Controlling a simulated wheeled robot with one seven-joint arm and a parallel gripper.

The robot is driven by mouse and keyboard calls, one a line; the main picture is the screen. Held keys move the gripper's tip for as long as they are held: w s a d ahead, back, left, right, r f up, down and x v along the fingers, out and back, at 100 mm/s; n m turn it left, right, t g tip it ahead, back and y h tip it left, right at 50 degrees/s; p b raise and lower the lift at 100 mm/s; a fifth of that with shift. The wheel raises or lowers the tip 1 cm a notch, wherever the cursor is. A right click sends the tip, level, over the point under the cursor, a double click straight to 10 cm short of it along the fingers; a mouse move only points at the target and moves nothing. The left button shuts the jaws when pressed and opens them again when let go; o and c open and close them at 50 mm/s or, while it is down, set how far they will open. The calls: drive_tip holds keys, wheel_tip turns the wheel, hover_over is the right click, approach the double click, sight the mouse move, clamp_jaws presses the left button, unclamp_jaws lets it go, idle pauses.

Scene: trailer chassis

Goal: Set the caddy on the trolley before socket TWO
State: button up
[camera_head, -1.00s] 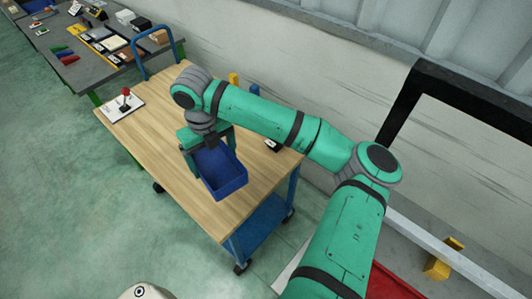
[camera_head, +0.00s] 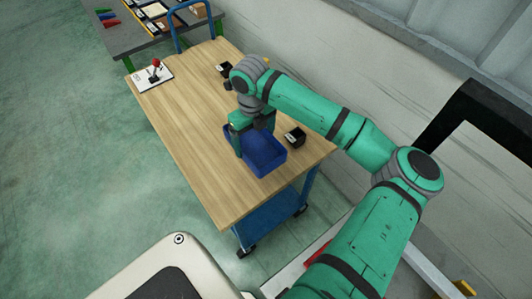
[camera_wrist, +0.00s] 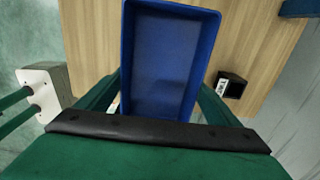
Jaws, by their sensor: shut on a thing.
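The caddy is an empty, open blue bin (camera_head: 266,158). It is over the near right part of the wooden-topped trolley (camera_head: 190,120); whether it touches the top I cannot tell. My gripper (camera_head: 252,127) is shut on the caddy at its far end. In the wrist view the caddy (camera_wrist: 165,60) lies between the green fingers. Two small black boxes, seemingly the sockets, stand along the trolley's right edge: one near box (camera_head: 295,137) close beside the caddy, one far box (camera_head: 225,69). Their labels are too small to read. The near box (camera_wrist: 231,86) also shows in the wrist view.
A white plate with a red-knobbed lever (camera_head: 155,73) sits at the trolley's far left corner. A blue handle (camera_head: 188,22) rises at its far end, before a grey bench (camera_head: 135,38) with several items. The trolley's left and middle are clear. A wall runs along the right.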

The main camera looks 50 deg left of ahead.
sight(264, 148)
drive_tip(key=f, duration=0.1)
drive_tip(key=w+d+f, duration=0.2)
drive_tip(key=f, duration=0.1)
drive_tip(key=shift+w, duration=0.15)
drive_tip(key=f, duration=0.3)
drive_tip(key=shift+w+d, duration=0.2)
drive_tip(key=shift+w, duration=0.05)
drive_tip(key=shift+f, duration=0.35)
drive_tip(key=shift+f, duration=0.1)
drive_tip(key=o, duration=1.2)
wheel_tip(264, 148, up, 12)
drive_tip(key=shift+r, duration=0.1)
